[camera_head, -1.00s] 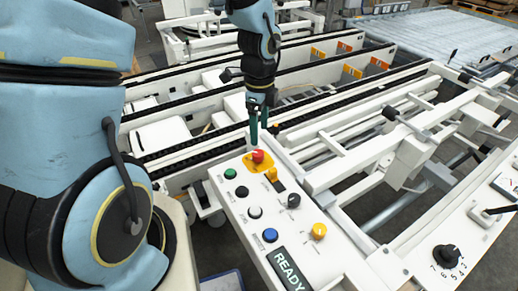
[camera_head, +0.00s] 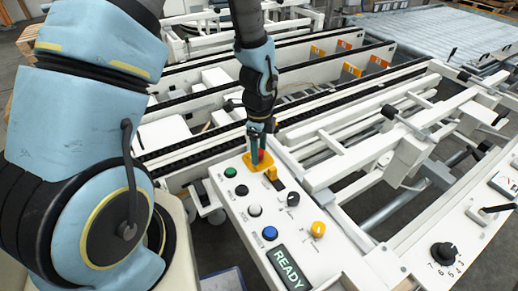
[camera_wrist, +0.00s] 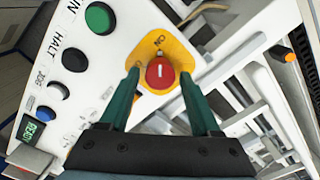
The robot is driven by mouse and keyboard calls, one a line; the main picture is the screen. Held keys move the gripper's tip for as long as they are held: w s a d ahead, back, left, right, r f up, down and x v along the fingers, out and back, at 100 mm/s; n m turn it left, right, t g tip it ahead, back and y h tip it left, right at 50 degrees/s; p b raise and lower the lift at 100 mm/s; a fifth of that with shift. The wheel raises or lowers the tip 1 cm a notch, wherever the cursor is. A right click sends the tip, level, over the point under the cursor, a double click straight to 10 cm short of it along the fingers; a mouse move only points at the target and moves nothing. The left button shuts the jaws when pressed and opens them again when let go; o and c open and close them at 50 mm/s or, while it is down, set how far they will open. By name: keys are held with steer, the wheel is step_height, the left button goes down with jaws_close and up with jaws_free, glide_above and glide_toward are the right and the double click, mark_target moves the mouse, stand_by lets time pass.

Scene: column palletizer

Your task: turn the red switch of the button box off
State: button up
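The red switch (camera_wrist: 160,73) sits on a yellow plate (camera_wrist: 151,45) at the far end of the white button box (camera_head: 262,222). In the wrist view it is a round red knob with a white bar, and "ON" is printed on the plate above it. My gripper (camera_wrist: 160,82) is open, with its green fingers on either side of the red switch. I cannot tell whether the fingers touch it. In the head view the fingers (camera_head: 259,155) partly hide the switch (camera_head: 262,156).
The box also bears a green button (camera_head: 230,172), black button (camera_head: 242,191), white button (camera_head: 254,211), blue button (camera_head: 270,234), black knob (camera_head: 292,199), yellow knob (camera_head: 318,229) and a READY display (camera_head: 288,268). White conveyor frames (camera_head: 350,160) lie right and behind.

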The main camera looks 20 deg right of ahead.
jaws_close()
steer(key=shift+n, duration=0.3)
stand_by(0.3)
steer(key=n+b, duration=0.1)
steer(key=n, duration=0.2)
steer(key=shift+n, duration=0.3)
steer(key=n, duration=0.4)
steer(key=shift+w+n+b, duration=0.15)
steer(key=shift+n+b, duration=0.15)
steer(key=n, duration=0.4)
steer(key=shift+n, duration=0.3)
steer(key=shift+w+n+b, duration=0.1)
steer(key=shift+n+b, duration=0.2)
steer(key=shift+n, duration=1.9)
